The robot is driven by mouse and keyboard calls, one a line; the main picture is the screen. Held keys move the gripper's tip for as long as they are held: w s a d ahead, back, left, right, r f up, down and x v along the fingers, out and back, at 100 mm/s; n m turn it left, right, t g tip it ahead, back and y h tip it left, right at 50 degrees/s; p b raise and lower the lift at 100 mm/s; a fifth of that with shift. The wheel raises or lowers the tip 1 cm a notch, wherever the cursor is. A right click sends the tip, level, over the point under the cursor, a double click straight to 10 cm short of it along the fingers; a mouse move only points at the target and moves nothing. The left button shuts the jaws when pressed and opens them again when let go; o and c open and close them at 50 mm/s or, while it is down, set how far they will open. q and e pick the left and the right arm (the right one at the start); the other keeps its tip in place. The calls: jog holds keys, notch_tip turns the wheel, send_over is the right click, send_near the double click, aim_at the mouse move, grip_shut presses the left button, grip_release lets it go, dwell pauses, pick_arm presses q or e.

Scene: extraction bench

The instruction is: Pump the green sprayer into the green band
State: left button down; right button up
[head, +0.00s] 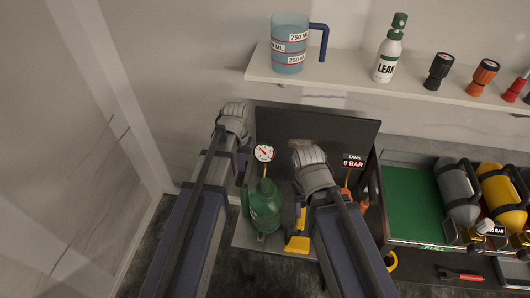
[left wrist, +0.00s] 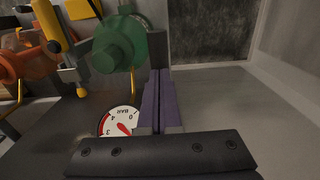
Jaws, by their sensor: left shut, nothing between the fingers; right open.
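The green sprayer (head: 264,204) stands upright on the bench, partly between my two arms. Its round white gauge (head: 264,153) with a red needle rises behind it. In the left wrist view the sprayer (left wrist: 120,45) is at the top and the gauge (left wrist: 120,121) shows digits upside down; I cannot make out a green band or an exact reading. My left gripper (head: 243,175) is shut and empty, just left of the sprayer; its purple fingers (left wrist: 160,75) also show in the left wrist view. My right gripper (head: 299,208) is open, right of the sprayer, mostly hidden by its arm.
A yellow tool (head: 297,243) and an orange sprayer (head: 363,196) stand to the right. The shelf (head: 330,88) holds a jug (head: 289,50) and leak bottle (head: 388,55). Gas cylinders (head: 458,190) lie right.

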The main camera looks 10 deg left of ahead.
aim_at(242, 174)
pick_arm(q)
jog(key=shift+f, duration=0.15)
dwell(0.4)
notch_tip(242, 174, down, 5)
jog(key=b, duration=0.5)
notch_tip(242, 174, up, 5)
jog(key=p, duration=0.5)
jog(key=shift+r, duration=0.2)
dwell(0.8)
notch_tip(242, 174, up, 5)
jog(key=p, duration=0.5)
jog(key=shift+r, duration=0.1)
jog(key=s+d+m+y, duration=0.1)
jog(key=s+d+m, duration=0.2)
jog(key=s+d, duration=0.7)
jog(key=s, duration=0.4)
jog(key=shift+s+d, duration=0.15)
jog(key=shift+d, duration=0.1)
